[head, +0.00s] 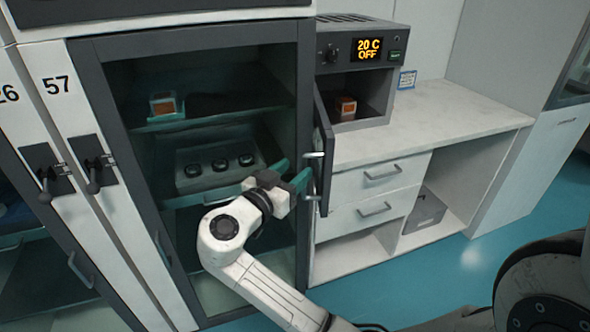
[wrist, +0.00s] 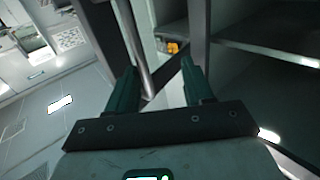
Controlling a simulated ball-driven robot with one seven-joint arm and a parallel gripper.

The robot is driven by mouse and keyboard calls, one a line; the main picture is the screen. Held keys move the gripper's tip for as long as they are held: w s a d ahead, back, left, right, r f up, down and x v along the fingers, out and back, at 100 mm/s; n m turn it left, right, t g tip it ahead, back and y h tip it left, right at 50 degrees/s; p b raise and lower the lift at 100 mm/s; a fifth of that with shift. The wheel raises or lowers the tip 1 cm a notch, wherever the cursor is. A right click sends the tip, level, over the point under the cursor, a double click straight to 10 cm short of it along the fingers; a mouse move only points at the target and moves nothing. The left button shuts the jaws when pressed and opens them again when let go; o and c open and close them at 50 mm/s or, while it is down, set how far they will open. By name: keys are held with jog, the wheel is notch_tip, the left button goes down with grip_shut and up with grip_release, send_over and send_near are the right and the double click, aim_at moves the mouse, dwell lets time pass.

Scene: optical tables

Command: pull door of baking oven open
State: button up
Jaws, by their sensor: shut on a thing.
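The baking oven (head: 376,48) stands on the counter at the upper middle right in the head view, its display reading 20 C OFF. Its dark door (head: 324,135) stands swung out to the left, seen nearly edge-on, so the chamber shows. The metal door handle (head: 314,155) is partly hidden; in the wrist view its bar (wrist: 134,45) runs down between my fingers. My gripper (head: 292,174), with green fingers, is shut on the handle; it also shows in the wrist view (wrist: 160,78).
A tall glass-fronted cabinet (head: 190,40) with shelved items is close behind my arm on the left. Blue floor (head: 420,285) lies open in front.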

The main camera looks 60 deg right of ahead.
jog(key=w+a, duration=0.1)
jog(key=a, duration=0.8)
jog(key=shift+w+a+b, duration=0.2)
jog(key=shift+w+b, duration=0.1)
jog(key=shift+b, duration=0.15)
jog(key=s+a+f+n+t+y+p, duration=0.1)
jog(key=s+a+f+n+t+y, duration=0.15)
jog(key=f+n+y, duration=0.45)
jog(key=s+a+f+n+t+y+p, duration=0.1)
jog(key=s+a+f+n+y, duration=0.15)
jog(key=f, duration=0.85)
jog(key=s+a+f+n+y+p, duration=0.1)
jog(key=s+a+f+n+y, duration=0.6)
jog(key=s+n, duration=0.3)
jog(key=shift+s+a+f+y+p, duration=0.15)
jog(key=shift+s+y+p, duration=0.2)
jog(key=shift+s+y, duration=0.15)
